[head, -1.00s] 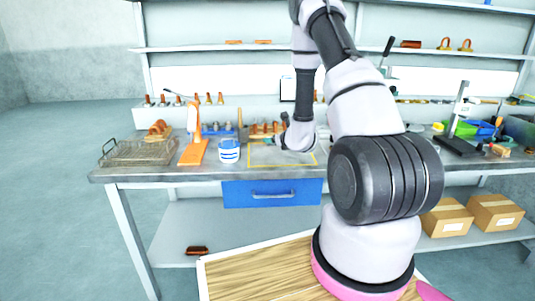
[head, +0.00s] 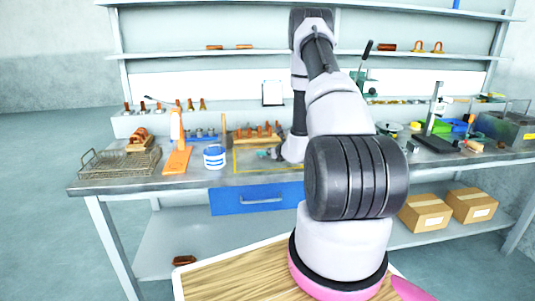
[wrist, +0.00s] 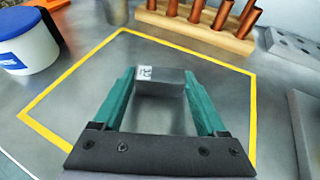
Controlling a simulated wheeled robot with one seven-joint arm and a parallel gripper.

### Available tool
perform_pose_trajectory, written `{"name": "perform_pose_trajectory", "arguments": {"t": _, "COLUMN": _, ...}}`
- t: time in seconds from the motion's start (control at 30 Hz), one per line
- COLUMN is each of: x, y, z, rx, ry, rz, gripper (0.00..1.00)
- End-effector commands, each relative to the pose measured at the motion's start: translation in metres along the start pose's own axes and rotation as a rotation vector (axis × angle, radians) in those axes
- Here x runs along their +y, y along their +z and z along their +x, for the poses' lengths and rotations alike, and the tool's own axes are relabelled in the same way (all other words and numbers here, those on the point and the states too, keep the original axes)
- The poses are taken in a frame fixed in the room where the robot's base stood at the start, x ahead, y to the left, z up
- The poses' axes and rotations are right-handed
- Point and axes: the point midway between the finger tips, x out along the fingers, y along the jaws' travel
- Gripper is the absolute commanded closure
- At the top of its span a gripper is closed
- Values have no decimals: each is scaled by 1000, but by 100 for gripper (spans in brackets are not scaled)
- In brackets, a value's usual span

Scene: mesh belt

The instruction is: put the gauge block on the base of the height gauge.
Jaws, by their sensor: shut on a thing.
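The gauge block (wrist: 160,84) is a small grey block with a white printed label on one end. In the wrist view it sits between the teal fingertips of my gripper (wrist: 160,78), which is shut on it. The block is over the yellow-outlined area of the bench; I cannot tell whether it touches the surface. The height gauge (head: 436,108), an upright pale column on a dark base (head: 435,144), stands on the right of the bench.
A white and blue tub (head: 214,157), an orange stand (head: 177,158) and a wire basket (head: 118,164) are on the left. A wooden rack of copper-coloured cylinders (wrist: 195,28) stands behind the outline. Green and blue bins (head: 459,126) are behind the height gauge.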

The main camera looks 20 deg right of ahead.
Motion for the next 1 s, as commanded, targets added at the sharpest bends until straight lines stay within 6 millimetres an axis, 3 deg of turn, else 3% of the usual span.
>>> {"name": "perform_pose_trajectory", "arguments": {"t": 0.37, "x": 0, "y": -6, "z": 3, "rx": -2, "ry": 0, "rz": 1, "gripper": 100}}
{"name": "perform_pose_trajectory", "arguments": {"t": 0.4, "x": 0, "y": -7, "z": 3, "rx": -1, "ry": 0, "rz": 1, "gripper": 22}}
{"name": "perform_pose_trajectory", "arguments": {"t": 0.47, "x": 0, "y": -6, "z": 3, "rx": -1, "ry": 0, "rz": 0, "gripper": 0}}
{"name": "perform_pose_trajectory", "arguments": {"t": 0.77, "x": 0, "y": -4, "z": 2, "rx": -2, "ry": -1, "rz": 0, "gripper": 0}}
{"name": "perform_pose_trajectory", "arguments": {"t": 1.0, "x": 0, "y": -4, "z": -36, "rx": 1, "ry": -2, "rz": 1, "gripper": 0}}
